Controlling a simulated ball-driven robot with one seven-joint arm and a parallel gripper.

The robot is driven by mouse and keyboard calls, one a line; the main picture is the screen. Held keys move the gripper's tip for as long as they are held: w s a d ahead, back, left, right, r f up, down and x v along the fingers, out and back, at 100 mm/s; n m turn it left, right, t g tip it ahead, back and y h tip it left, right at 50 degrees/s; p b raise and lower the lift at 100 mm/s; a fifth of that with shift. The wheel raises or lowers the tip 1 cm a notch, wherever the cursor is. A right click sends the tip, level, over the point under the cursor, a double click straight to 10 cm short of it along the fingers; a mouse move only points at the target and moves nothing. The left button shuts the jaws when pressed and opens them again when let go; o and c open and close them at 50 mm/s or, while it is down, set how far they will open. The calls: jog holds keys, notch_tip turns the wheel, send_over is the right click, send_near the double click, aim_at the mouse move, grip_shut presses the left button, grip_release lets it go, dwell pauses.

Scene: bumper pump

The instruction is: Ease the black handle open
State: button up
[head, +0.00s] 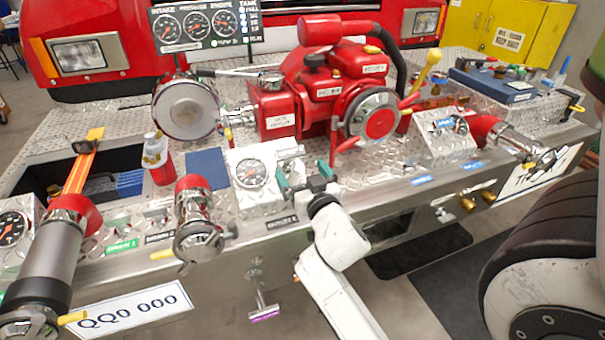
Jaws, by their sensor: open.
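A lever with a black handle (212,72) lies roughly level at the upper left of the red pump (325,85), above and behind the large round silver cap (187,108). Its silver shaft runs right toward the pump body. My gripper (303,177) has green-padded fingers, spread apart with nothing seen between them. It is over the bumper's front, beside the white-faced gauge box (252,175), well below and to the right of the black handle and apart from it. Whether the fingertips touch the small grey fitting (290,152) behind them I cannot tell.
A gauge panel (206,27) stands behind the lever. The pump's round red-centred wheel (375,117) and red levers stick out to the right of my gripper. A capped silver outlet (196,225) and a red bottle (158,165) stand at left. A purple-tipped handle (264,312) hangs below the bumper.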

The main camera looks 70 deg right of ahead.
aim_at(288, 149)
jog(key=p, duration=0.2)
jog(key=shift+s+d+r+p, duration=0.1)
jog(key=shift+s+p, duration=0.1)
jog(key=shift+p, duration=0.1)
dwell(0.3)
jog(key=shift+w+p, duration=0.15)
jog(key=shift+p, duration=0.95)
jog(key=b+x, duration=0.1)
jog(key=x, duration=0.9)
jog(key=shift+w+d, duration=0.25)
